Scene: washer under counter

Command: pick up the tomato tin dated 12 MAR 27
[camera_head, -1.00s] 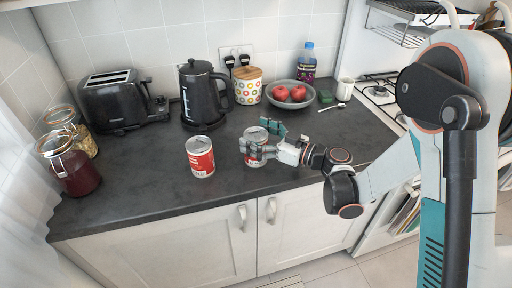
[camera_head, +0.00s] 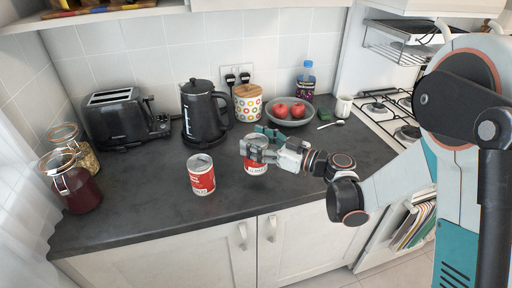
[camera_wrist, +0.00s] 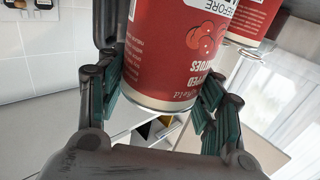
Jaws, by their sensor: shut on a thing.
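Two red-and-white tomato tins show in the head view. My gripper (camera_head: 258,150) is shut on the right tin (camera_head: 256,168), with teal pads on either side of it. This tin appears slightly above the counter and nearly upright. It fills the upper middle of the wrist view (camera_wrist: 172,60), its red label showing tomatoes and part of the word BEFORE; I cannot read its date there. The left tin (camera_head: 201,176) stands upright on the counter, apart from my gripper. It shows in the wrist view (camera_wrist: 252,20) at the upper right. Its date is too small to read.
The dark counter (camera_head: 150,195) is clear in front of the tins. Behind stand a toaster (camera_head: 115,120), a black kettle (camera_head: 203,115), a dotted canister (camera_head: 247,104) and a bowl (camera_head: 290,118) of red fruit. Glass jars (camera_head: 75,185) stand at left, a hob (camera_head: 385,110) at right.

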